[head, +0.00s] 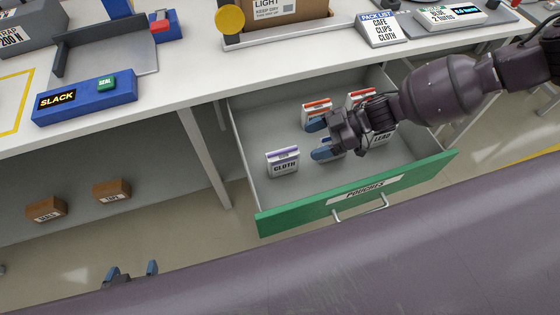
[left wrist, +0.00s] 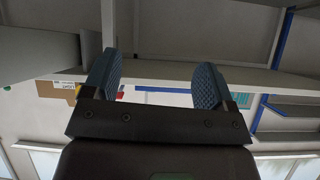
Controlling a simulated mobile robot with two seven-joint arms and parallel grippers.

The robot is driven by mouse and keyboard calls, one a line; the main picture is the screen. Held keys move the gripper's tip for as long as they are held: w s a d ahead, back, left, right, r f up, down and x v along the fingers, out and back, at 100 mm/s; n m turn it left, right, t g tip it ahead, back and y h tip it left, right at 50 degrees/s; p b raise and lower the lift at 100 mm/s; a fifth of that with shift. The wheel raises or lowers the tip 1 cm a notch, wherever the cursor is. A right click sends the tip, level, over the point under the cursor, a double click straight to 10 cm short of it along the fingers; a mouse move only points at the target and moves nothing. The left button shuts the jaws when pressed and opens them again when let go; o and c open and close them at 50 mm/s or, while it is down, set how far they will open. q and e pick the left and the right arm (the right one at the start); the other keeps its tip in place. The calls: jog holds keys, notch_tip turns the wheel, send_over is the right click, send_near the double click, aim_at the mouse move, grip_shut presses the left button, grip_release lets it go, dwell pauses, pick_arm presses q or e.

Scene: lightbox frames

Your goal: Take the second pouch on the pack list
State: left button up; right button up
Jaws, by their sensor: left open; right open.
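The pack list card (head: 380,27) on the table reads "CAFE, CLIPS, CLOTH". The open drawer (head: 258,200), labelled "POUCHES", holds several small white pouches. The purple-topped pouch (head: 283,162) reads "CLOTH". Another pouch (head: 382,139) reads "LEAD". Another pouch is mostly hidden behind my right gripper (head: 319,140), which is open over the drawer. I cannot tell which hidden one reads "CLIPS". My left gripper (head: 132,270) is open and empty, low at the left; it shows in the left wrist view (left wrist: 155,80).
The white table (head: 190,92) carries a blue "SLACK" box (head: 85,99) with a green "SEAL" button, a cardboard box (head: 285,10) and a scale-like device (head: 450,15). Two brown boxes (head: 46,209) (head: 111,192) sit below the table. A table leg stands left of the drawer.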

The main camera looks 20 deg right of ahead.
aim_at(285, 152)
jog(key=shift+b+x, duration=0.4)
jog(key=shift+x, duration=3.45)
jog(key=shift+s+a+r, duration=0.1)
jog(key=shift+a+r, duration=0.05)
jog(key=shift+r, duration=0.1)
grip_shut()
